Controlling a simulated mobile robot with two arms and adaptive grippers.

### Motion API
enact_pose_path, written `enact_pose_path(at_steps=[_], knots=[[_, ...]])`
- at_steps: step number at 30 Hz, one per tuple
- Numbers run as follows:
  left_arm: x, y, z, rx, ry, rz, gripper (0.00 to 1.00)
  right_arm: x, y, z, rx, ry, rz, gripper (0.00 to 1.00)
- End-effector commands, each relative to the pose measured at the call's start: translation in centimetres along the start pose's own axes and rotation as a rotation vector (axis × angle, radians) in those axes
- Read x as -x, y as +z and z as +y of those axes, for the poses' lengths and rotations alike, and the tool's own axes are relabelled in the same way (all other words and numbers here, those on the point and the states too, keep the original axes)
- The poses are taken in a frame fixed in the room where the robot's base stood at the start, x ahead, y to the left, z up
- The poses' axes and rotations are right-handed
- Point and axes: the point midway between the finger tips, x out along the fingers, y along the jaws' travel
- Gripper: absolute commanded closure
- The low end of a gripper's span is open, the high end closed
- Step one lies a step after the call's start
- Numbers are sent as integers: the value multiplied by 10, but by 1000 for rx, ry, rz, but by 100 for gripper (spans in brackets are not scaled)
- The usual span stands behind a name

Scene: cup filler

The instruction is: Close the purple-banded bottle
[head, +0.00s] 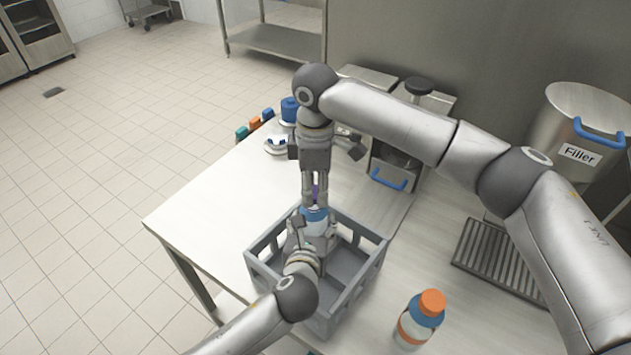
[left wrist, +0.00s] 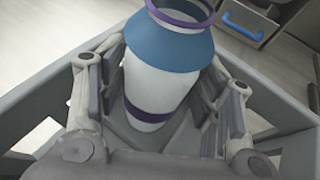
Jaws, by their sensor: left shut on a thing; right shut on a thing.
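The purple-banded bottle (left wrist: 155,85) stands in the grey crate (head: 262,262). It is white with a blue shoulder, a purple band low down and a purple ring at its neck; in the head view its blue shoulder (head: 314,214) shows between the grippers. My left gripper (head: 308,240) is shut around its body, with a finger on each side in the left wrist view (left wrist: 158,95). My right gripper (head: 315,195) points down right above the bottle, shut on a purple piece (head: 315,188), apparently the cap. Fingers hide most of it; I cannot tell whether it is seated.
An orange-capped bottle (head: 418,318) stands right of the crate. A drip grate (head: 498,258) and the Filler tank (head: 582,125) are at the right. Small teal (head: 241,133), orange (head: 255,123) and blue (head: 268,114) pieces line the far left table edge. The left tabletop is clear.

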Motion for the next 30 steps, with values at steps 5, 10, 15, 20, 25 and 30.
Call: enact_pose_path(at_steps=[5,10,15,20,25,30], knots=[[0,0,0,-1,1,1,83,-2,0,0,0,1,1,72],[0,-1,0,-1,1,1,83,-2,0,0,1,0,1,72],[0,-1,0,-1,1,1,83,-2,0,0,1,0,1,72],[0,-1,0,-1,1,1,83,-4,0,0,1,0,1,72],[0,-1,0,-1,1,1,83,-8,0,0,1,0,1,72],[0,-1,0,-1,1,1,83,-11,0,0,1,0,0,72]])
